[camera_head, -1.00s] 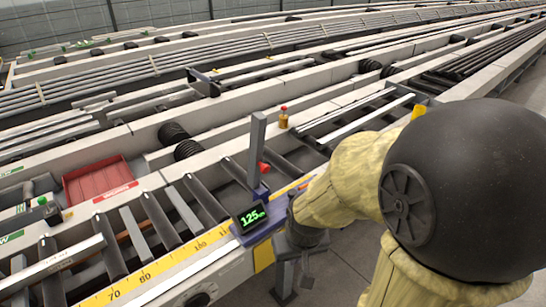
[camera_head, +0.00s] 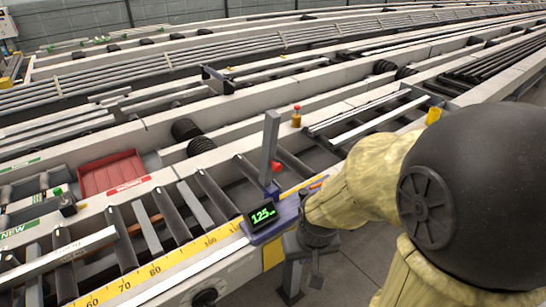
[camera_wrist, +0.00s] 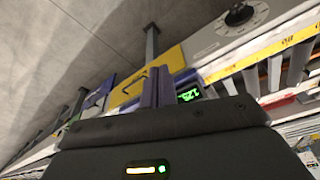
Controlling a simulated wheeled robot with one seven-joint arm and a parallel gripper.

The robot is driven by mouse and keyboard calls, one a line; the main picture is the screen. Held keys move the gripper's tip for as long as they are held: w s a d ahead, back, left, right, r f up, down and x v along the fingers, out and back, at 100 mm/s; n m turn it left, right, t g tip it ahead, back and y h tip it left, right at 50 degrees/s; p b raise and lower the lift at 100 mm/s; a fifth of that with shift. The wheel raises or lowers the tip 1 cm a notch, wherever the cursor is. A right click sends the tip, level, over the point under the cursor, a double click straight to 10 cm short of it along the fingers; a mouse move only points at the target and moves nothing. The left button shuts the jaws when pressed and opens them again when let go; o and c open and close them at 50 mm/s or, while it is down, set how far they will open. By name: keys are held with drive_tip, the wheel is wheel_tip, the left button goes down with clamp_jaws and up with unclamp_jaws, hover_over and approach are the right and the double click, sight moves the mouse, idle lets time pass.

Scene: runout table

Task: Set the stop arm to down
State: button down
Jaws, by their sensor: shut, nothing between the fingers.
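The stop arm (camera_head: 269,146) is a grey flat bar standing upright on a purple carriage (camera_head: 272,230) at the table's front rail, with a red knob (camera_head: 276,167) near its foot. The carriage's display (camera_head: 261,215) reads about 125 in green. My arm reaches in from the right, and its end is low beside the carriage's right side; the fingers are hard to make out there. In the wrist view, my gripper (camera_wrist: 165,86) is shut and empty, with the lit display (camera_wrist: 189,94) just right of the fingers. The stop arm is not clearly visible there.
A yellow scale (camera_head: 165,264) runs along the front rail beside dark rollers (camera_head: 145,228). A red tray (camera_head: 112,174), a small bottle (camera_head: 296,117) and a green-topped item (camera_head: 64,202) sit farther back. A table leg (camera_head: 290,272) stands below the carriage; bare floor lies to the right.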

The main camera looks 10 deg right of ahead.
drive_tip(key=c, duration=2.1)
unclamp_jaws()
drive_tip(key=o, duration=0.3)
drive_tip(key=shift+w, duration=0.1)
drive_tip(key=o, duration=0.7)
drive_tip(key=shift+w+d+f+t, duration=0.15)
drive_tip(key=shift+w+d+t, duration=0.15)
drive_tip(key=shift+w, duration=0.35)
drive_tip(key=shift+w+d+f+t, duration=0.2)
drive_tip(key=shift+w+d, duration=0.15)
drive_tip(key=shift+w, duration=0.25)
drive_tip(key=w+d+f+n+t+y, duration=0.1)
drive_tip(key=w+d+n+t+y, duration=0.1)
drive_tip(key=w+t, duration=0.4)
drive_tip(key=w+d+f+n+t+y, duration=0.1)
drive_tip(key=w+d+n+t+y, duration=0.2)
drive_tip(key=w, duration=0.8)
drive_tip(key=d+t+y+b, duration=0.1)
drive_tip(key=d+t+y, duration=0.1)
drive_tip(key=t, duration=0.1)
drive_tip(key=shift+w+t+y, duration=0.3)
drive_tip(key=shift+t, duration=0.1)
